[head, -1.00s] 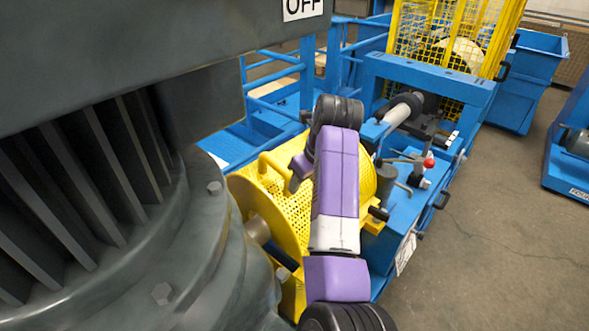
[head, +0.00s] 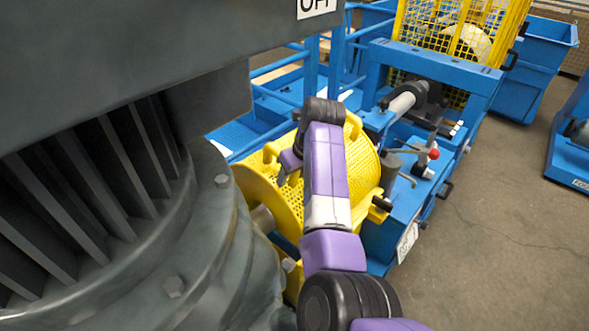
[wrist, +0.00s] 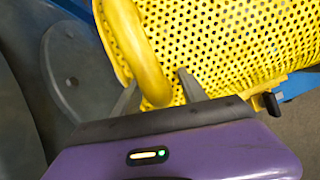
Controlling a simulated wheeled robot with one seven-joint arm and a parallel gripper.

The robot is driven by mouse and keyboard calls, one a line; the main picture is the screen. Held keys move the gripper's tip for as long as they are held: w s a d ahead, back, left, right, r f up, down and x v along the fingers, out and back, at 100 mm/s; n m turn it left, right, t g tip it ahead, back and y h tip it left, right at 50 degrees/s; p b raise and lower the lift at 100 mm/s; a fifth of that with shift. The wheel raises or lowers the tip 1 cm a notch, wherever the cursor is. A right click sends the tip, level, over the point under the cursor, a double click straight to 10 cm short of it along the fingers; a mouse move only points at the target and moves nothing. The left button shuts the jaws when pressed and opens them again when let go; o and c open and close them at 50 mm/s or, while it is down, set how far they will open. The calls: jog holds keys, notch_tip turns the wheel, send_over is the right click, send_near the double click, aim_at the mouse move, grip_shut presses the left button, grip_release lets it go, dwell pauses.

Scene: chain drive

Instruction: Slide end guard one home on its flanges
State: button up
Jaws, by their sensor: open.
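A yellow perforated guard (head: 352,172), which I take for end guard one, covers a rounded part of the blue machine in the head view. It has a bar handle at its left side, which shows large in the wrist view (wrist: 147,58). My gripper (wrist: 157,92) is open, with one finger on each side of this handle's lower end. I cannot tell whether the fingers touch it. In the head view my gripper (head: 289,166) is at the guard's left handle, partly hidden by my wrist. The perforated sheet (wrist: 230,45) fills the upper right of the wrist view. The flanges are hidden.
A large dark grey ribbed motor (head: 130,190) blocks the left of the head view. The blue machine frame (head: 440,62) and a lever with a red knob (head: 434,153) lie right of the guard. Open floor (head: 500,240) is at the right.

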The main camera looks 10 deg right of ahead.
grip_shut()
dwell(1.5)
